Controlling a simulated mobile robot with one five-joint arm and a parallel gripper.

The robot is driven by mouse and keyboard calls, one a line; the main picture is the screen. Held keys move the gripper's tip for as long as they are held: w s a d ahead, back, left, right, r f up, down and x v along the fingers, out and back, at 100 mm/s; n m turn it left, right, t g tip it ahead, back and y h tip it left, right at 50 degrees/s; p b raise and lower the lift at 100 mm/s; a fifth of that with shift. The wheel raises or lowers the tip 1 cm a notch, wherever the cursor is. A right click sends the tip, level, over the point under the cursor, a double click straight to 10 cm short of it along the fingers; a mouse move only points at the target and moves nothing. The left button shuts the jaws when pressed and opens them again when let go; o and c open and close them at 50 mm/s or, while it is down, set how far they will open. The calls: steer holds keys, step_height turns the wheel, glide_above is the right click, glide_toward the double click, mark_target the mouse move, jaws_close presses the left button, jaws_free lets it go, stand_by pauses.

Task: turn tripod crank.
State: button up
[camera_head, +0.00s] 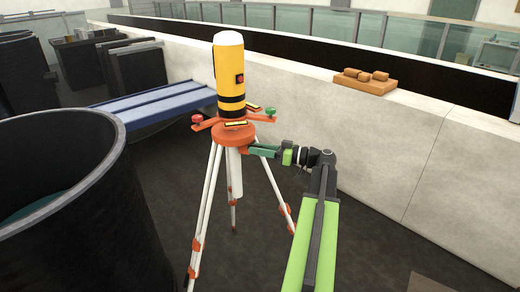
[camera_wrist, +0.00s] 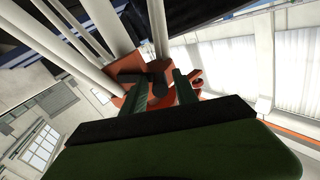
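The tripod (camera_head: 232,136) has an orange head and white legs with orange joints, and carries a yellow cylinder instrument (camera_head: 229,75) with a white top. My gripper (camera_head: 256,150) is at the right side of the orange head, just below its top. In the wrist view, the green fingers of my gripper (camera_wrist: 158,92) are apart. A dark grey piece that looks like the crank (camera_wrist: 158,78) lies between the fingertips against the orange head; I cannot tell whether they touch it. The crank cannot be made out in the head view.
A large black tub (camera_head: 60,190) stands at the left front. A blue bench-like panel (camera_head: 155,104) is behind the tripod. A pale wall (camera_head: 370,150) runs along the right, with a wooden board of brown pieces (camera_head: 364,82) on top. Dark floor between is open.

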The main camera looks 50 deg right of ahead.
jaws_close()
stand_by(1.1)
steer(key=shift+d, duration=0.25)
steer(key=shift+a, duration=0.35)
